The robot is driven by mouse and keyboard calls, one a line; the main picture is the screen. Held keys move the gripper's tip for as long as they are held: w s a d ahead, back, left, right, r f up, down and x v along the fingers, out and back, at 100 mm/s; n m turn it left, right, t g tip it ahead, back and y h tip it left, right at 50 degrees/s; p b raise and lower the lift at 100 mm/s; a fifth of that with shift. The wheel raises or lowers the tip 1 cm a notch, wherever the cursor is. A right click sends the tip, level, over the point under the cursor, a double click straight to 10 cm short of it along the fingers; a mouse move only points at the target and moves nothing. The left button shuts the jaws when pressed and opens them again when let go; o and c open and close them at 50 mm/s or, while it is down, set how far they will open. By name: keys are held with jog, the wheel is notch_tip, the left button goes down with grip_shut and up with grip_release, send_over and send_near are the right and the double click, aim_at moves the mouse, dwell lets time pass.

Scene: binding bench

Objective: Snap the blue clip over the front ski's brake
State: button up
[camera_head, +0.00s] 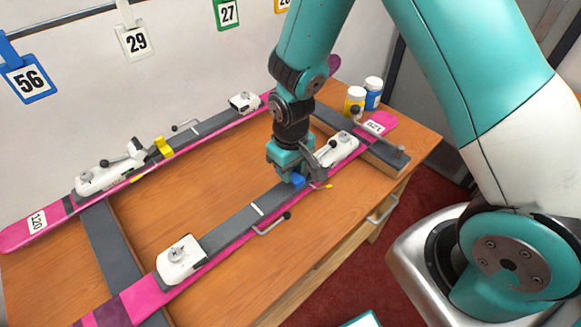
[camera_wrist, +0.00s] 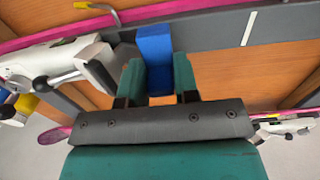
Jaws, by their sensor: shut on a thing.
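My gripper (camera_head: 297,178) is shut on the blue clip (camera_head: 299,181), low over the front ski (camera_head: 236,224). In the wrist view the blue clip (camera_wrist: 155,45) stands between my green fingers (camera_wrist: 158,78) and reaches past their tips. The clip is just beside the front ski's white binding piece (camera_head: 338,149), over the grey strip. A bent metal arm with a yellow tip (camera_head: 328,186), seemingly the brake, sticks out at the ski's near edge; the yellow tip also shows in the wrist view (camera_wrist: 92,5). I cannot tell whether the clip touches the ski or brake.
The rear ski (camera_head: 215,122) lies behind, with a yellow clip (camera_head: 163,147) on it. A dark-tipped metal arm (camera_head: 272,226) juts from the front ski's near edge. Two jars (camera_head: 364,96) stand at the back right. Bare wood lies between the skis.

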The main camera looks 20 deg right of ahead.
jog(key=shift+f+b, duration=0.75)
jog(key=shift+f, duration=0.3)
jog(key=o, duration=1.5)
jog(key=shift+o, duration=0.2)
jog(key=shift+r, duration=0.15)
jog(key=shift+r+p, duration=4.15)
jog(key=shift+r, duration=0.75)
